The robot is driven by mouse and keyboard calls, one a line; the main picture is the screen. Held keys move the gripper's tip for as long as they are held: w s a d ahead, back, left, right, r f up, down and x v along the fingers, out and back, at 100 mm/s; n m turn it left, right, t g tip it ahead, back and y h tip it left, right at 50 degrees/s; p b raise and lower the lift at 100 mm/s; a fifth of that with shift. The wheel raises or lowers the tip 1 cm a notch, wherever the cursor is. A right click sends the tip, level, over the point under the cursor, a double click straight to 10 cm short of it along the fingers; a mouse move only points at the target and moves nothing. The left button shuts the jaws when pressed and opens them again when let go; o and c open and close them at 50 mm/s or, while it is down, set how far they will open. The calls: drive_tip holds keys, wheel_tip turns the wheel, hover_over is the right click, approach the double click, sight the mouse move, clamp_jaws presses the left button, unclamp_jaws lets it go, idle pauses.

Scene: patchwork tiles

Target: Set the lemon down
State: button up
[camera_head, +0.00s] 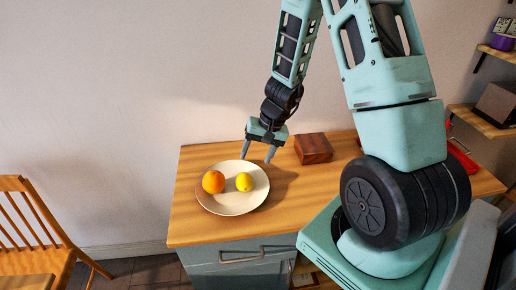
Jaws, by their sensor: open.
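The yellow lemon (244,182) lies on a round cream plate (232,207), right of an orange (213,182) on the same plate. The plate rests on the wooden top of a cabinet. My gripper (257,157) is open, with its two fingers pointing down above the plate's back right edge. It is behind and a little above the lemon, with nothing between the fingers. The lemon is apart from the fingers.
A dark reddish wooden box (313,149) stands on the wooden top (190,225), right of my gripper. A red object (462,157) is partly hidden behind my arm. A wooden chair (35,235) stands at left. Wall shelves (487,122) hang at right.

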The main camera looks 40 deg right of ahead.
drive_tip(key=s+a+r+n+g, duration=0.1)
drive_tip(key=s+a+r+n, duration=0.3)
drive_tip(key=a, duration=0.6)
drive_tip(key=s+a+r+n+g, duration=0.15)
drive_tip(key=a+r+n, duration=0.35)
drive_tip(key=a, duration=0.5)
drive_tip(key=s+a+r+n+h, duration=0.1)
drive_tip(key=s+a+r+n, duration=0.2)
drive_tip(key=s, duration=0.4)
drive_tip(key=s+a+r+n+h, duration=0.1)
drive_tip(key=s+a+r+n, duration=0.2)
drive_tip(key=s, duration=0.5)
drive_tip(key=shift+a+r, duration=0.45)
drive_tip(key=shift+a, duration=0.2)
wheel_tip(320, 180, down, 3)
drive_tip(key=b, duration=0.3)
drive_tip(key=shift+f, duration=0.1)
